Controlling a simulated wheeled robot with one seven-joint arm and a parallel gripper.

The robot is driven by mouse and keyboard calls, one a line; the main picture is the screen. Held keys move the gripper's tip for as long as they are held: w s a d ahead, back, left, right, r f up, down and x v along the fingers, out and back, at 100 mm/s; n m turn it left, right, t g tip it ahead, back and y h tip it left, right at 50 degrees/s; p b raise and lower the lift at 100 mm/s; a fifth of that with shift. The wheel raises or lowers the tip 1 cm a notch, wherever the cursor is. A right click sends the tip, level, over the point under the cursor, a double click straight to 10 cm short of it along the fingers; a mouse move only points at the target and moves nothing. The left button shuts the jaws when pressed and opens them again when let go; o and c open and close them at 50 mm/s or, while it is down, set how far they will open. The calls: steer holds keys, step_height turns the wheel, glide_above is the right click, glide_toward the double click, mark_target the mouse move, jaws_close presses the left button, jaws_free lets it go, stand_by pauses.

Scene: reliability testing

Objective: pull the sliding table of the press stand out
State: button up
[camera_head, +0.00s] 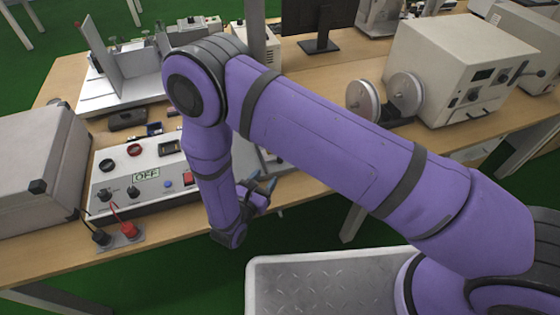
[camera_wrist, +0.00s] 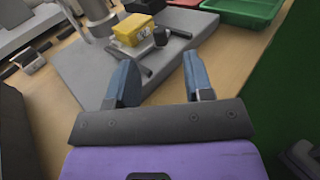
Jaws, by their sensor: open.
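The press stand has a flat grey base (camera_wrist: 85,68) and an upright column (camera_wrist: 97,18) in the wrist view. A small metal table with dark bars (camera_wrist: 150,48) sits on the base, and a yellow block (camera_wrist: 133,29) rests on it. A dark round knob (camera_wrist: 162,36) shows beside the block. My gripper (camera_wrist: 162,78) is open and empty. Its blue fingers point toward the table and appear apart from it. In the head view my gripper (camera_head: 262,186) is near the bench's front edge, and my arm hides most of the stand; its column (camera_head: 256,42) shows behind.
A control box marked OFF (camera_head: 140,178) and a grey case (camera_head: 38,168) stand at left on the wooden bench. Two spools (camera_head: 385,98) and a beige instrument (camera_head: 455,68) stand at right. A green tray (camera_wrist: 245,10) lies beyond the stand.

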steer(key=shift+s+a+f+n, duration=0.15)
steer(key=shift+s+f+n, duration=0.15)
steer(key=shift+f, duration=0.35)
steer(key=x, duration=1)
steer(key=shift+w, duration=0.35)
jaws_close()
